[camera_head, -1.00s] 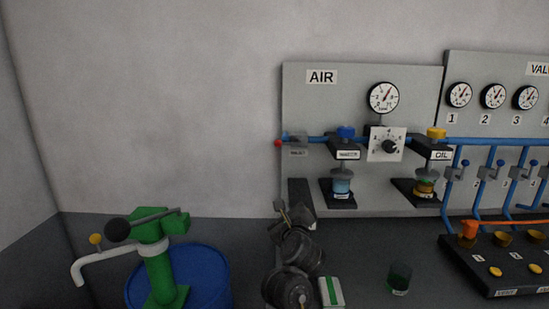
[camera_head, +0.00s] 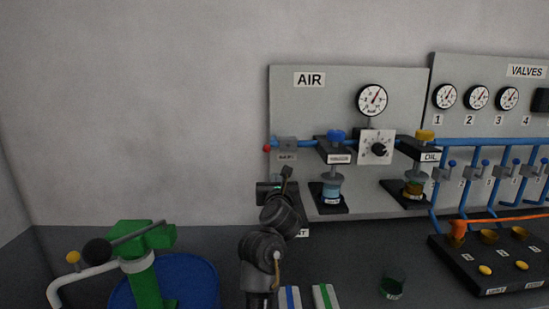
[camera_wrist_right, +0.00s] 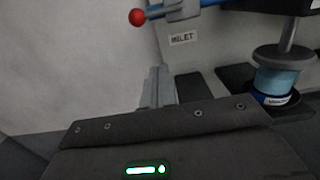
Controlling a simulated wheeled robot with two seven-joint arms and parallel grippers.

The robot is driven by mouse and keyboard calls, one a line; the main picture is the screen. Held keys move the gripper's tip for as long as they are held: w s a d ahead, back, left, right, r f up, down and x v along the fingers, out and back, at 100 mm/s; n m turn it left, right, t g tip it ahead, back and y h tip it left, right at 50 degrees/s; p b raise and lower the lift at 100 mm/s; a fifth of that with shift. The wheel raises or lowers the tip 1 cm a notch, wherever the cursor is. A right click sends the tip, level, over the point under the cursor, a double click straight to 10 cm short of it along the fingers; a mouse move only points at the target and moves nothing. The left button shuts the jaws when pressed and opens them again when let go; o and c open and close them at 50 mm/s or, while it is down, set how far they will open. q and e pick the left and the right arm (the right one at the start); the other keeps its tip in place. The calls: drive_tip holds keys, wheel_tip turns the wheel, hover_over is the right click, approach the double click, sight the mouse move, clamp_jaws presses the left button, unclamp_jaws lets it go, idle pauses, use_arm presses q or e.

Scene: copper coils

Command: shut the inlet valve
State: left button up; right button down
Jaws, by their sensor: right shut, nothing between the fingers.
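The inlet valve (camera_head: 287,143) is a small grey body on the blue air pipe, at the left edge of the AIR panel. Its red ball knob (camera_head: 267,148) sticks out to the left, roughly in line with the pipe. In the right wrist view the red knob (camera_wrist_right: 137,17) and grey valve body (camera_wrist_right: 182,9) show at the top, above the INLET label (camera_wrist_right: 183,38). My right gripper (camera_head: 287,172) is shut and empty, below the valve and apart from it. Its narrow fingers (camera_wrist_right: 157,88) show below the knob in the wrist view. My left gripper is not in view.
To the right are a blue-knobbed unit (camera_head: 337,136), a dial (camera_head: 379,149), a gauge (camera_head: 372,100) and a yellow-knobbed oil unit (camera_head: 424,136). A green pump (camera_head: 145,265) on a blue drum (camera_head: 190,281) stands at the left. The wall left of the knob is clear.

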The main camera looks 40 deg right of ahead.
drive_tip(key=w+d+r+p, duration=0.3)
drive_tip(key=w+d+r, duration=0.1)
drive_tip(key=w, duration=0.1)
drive_tip(key=shift+w+d+p, duration=0.2)
drive_tip(key=shift+w+p, duration=0.1)
drive_tip(key=shift+w, duration=0.05)
idle(0.3)
drive_tip(key=shift+a+r+m+b, duration=0.1)
drive_tip(key=shift+r+m+b, duration=0.1)
drive_tip(key=shift+m+b, duration=0.4)
drive_tip(key=shift+b, duration=0.3)
